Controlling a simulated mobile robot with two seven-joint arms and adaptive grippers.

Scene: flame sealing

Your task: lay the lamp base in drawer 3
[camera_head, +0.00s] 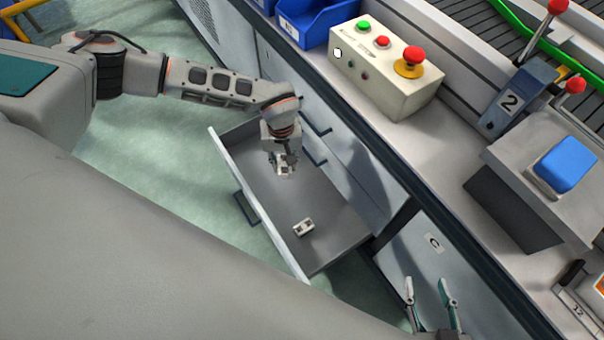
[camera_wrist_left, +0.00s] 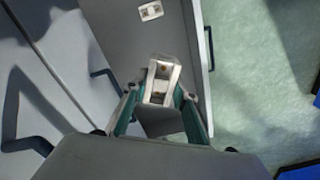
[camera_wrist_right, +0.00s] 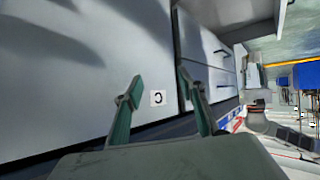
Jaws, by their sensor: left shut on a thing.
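My left gripper (camera_head: 284,165) is over an open grey drawer (camera_head: 325,245) and points down into it. In the left wrist view its fingers (camera_wrist_left: 160,98) are shut on a pale, box-like lamp base (camera_wrist_left: 161,76) with a recessed middle. The lamp base looks held above the drawer floor; the exact gap is unclear. A second small pale part (camera_head: 303,228) lies on the drawer floor, and it also shows in the left wrist view (camera_wrist_left: 150,11). The drawer's number is not visible. My right gripper (camera_head: 429,300) is open and empty near the cabinet front marked C (camera_head: 434,243).
Closed drawer fronts with dark handles flank the open drawer. Green floor (camera_head: 150,160) is free beside it.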

